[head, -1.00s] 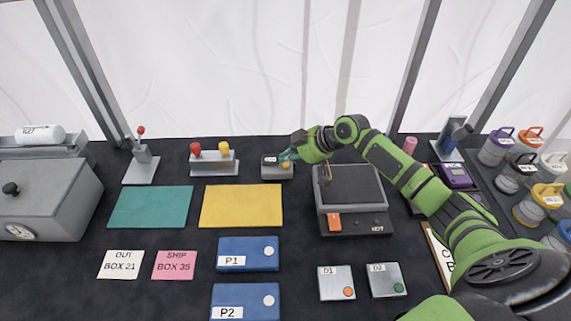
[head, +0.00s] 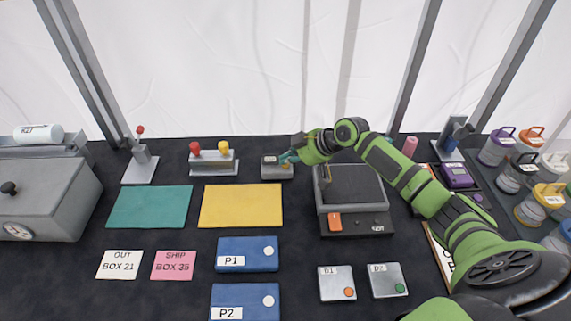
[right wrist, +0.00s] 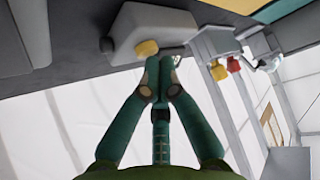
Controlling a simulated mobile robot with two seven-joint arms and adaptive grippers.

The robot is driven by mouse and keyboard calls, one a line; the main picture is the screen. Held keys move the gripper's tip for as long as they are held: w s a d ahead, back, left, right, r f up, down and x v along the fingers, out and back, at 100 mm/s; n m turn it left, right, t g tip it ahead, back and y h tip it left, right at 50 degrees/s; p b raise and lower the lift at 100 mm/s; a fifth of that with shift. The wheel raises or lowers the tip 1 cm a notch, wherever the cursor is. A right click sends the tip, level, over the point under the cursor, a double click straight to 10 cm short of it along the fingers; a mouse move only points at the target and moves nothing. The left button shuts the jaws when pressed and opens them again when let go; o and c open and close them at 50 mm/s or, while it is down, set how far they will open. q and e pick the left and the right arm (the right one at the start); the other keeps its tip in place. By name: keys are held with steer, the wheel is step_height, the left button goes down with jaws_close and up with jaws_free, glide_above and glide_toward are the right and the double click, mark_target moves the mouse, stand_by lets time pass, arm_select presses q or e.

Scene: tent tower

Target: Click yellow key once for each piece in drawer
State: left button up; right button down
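A small grey box (head: 276,172) with a dark display on its top stands at the back middle. Its yellow key shows in the right wrist view (right wrist: 147,47) as a round knob on the box. My right gripper (head: 289,157) is at the right part of this box. In the right wrist view its fingertips (right wrist: 161,62) are together and empty, close beside the yellow key; I cannot tell whether they touch it. The digits on the display are too small to read now. No open drawer and no pieces in one are visible. My left gripper is out of view.
Blue boxes P1 (head: 247,262) and P2 (head: 240,305), and grey boxes D1 (head: 333,291) and D2 (head: 383,288), lie in front. A black-topped device (head: 352,186) stands right of the grey box, under my arm. A red-and-yellow lever stand (head: 214,168) is to its left.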

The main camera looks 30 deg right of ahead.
mark_target(288, 166)
steer(key=shift+f, duration=0.45)
stand_by(0.5)
steer(key=shift+r+p, duration=0.55)
steer(key=shift+r, duration=0.4)
step_height(288, 166, up, 5)
steer(key=p, duration=0.4)
steer(key=shift+r, duration=0.1)
stand_by(1.5)
